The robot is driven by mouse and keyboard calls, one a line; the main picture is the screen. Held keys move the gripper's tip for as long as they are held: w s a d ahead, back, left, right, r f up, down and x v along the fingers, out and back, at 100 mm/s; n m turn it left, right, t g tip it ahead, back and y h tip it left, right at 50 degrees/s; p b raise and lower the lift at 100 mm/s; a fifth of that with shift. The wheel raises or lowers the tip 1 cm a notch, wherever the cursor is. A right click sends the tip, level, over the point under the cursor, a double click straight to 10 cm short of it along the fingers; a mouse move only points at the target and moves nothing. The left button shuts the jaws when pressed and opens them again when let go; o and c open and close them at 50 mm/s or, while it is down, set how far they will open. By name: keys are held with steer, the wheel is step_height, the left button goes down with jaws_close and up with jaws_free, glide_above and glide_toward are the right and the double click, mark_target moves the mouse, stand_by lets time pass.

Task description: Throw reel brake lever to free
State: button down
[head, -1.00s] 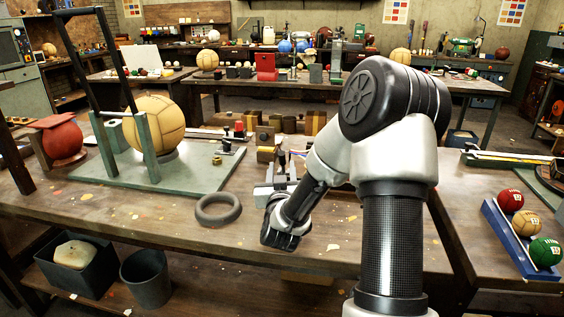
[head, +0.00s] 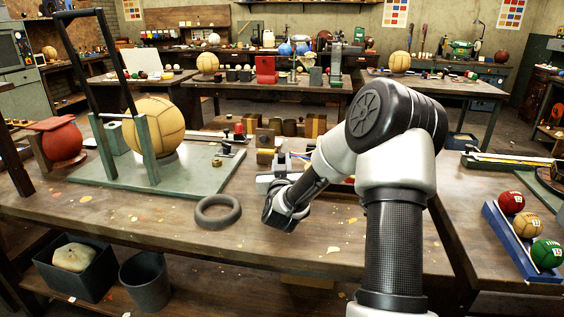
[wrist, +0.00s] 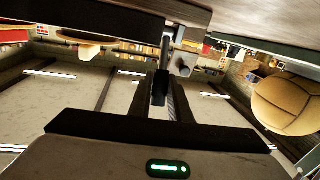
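I cannot clearly identify the reel brake lever. A small dark lever-like part (head: 226,147) stands at the right back of the green board (head: 205,180), left of my arm's end. In the wrist view a thin dark upright rod (wrist: 165,52) shows just beyond the fingers, beside a grey block with a round knob (wrist: 184,64). My gripper (wrist: 165,92) points toward them with its dark fingers close together. Whether they are shut, or hold anything, is not clear. In the head view my wrist hides most of the gripper.
A tan ball (head: 158,127) sits in a green frame on the board. A grey ring (head: 218,212) lies on the bench, left of my wrist. Wooden blocks (head: 265,140) stand behind. A blue rack (head: 520,245) with three balls is at the right. The bench front is mostly clear.

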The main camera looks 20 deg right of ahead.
steer(key=shift+r+p, duration=0.15)
steer(key=shift+p, duration=0.15)
steer(key=shift+w+d+r+g+p, duration=0.15)
steer(key=shift+w+r+g+p, duration=0.2)
steer(key=shift+p, duration=0.45)
steer(key=shift+w+d+r+g+y+p, duration=0.2)
steer(key=shift+w+r+g+y+p, duration=0.3)
steer(key=shift+p, duration=0.75)
steer(key=g+p, duration=0.1)
steer(key=p, duration=0.1)
steer(key=w+d+g+y+p, duration=0.1)
steer(key=p, duration=0.2)
steer(key=g+p, duration=0.1)
steer(key=p, duration=0.1)
steer(key=shift+w+d+r+m+y, duration=0.1)
steer(key=shift+w+d+m+y, duration=0.05)
steer(key=shift+w+m+y, duration=0.2)
steer(key=g+p, duration=0.1)
steer(key=p, duration=0.1)
steer(key=w+y+p, duration=0.1)
steer(key=p, duration=0.1)
steer(key=d+f+g+p, duration=0.1)
steer(key=p, duration=0.1)
steer(key=shift+w+m+g+y+p, duration=0.25)
steer(key=shift+g+p, duration=0.05)
steer(key=shift+g, duration=0.05)
steer(key=f+g+p, duration=0.1)
steer(key=p, duration=0.2)
steer(key=shift+w+d+y, duration=0.35)
steer(key=shift+y, duration=0.05)
